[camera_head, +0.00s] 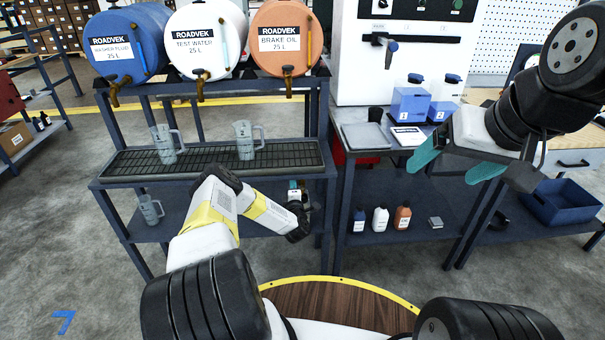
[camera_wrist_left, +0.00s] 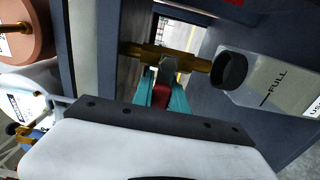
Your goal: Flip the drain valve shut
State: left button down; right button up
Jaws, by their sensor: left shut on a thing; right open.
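The drain valve (camera_wrist_left: 190,63) shows in the left wrist view as a brass pipe fitting with a red lever (camera_wrist_left: 161,95). My left gripper (camera_wrist_left: 162,88) has its teal fingers closed around the lever, just beside the brass body. In the head view my left gripper (camera_head: 297,188) is under the right part of the drip tray (camera_head: 110,168), and the valve is hidden there. I cannot tell the lever's exact angle to the pipe. My right gripper (camera_head: 456,164) is open and empty, in front of the right bench.
Two clear jugs (camera_head: 166,145) (camera_head: 244,142) stand on the drip tray; another jug (camera_head: 150,209) is on the shelf below. A dark-mouthed container marked FULL (camera_wrist_left: 275,85) is beside the valve. Bottles (camera_head: 380,219) stand on the right lower shelf, near a blue bin (camera_head: 562,207).

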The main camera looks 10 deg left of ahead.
pick_arm(q)
jog(key=c, duration=1.3)
grip_release()
jog(key=v, duration=0.8)
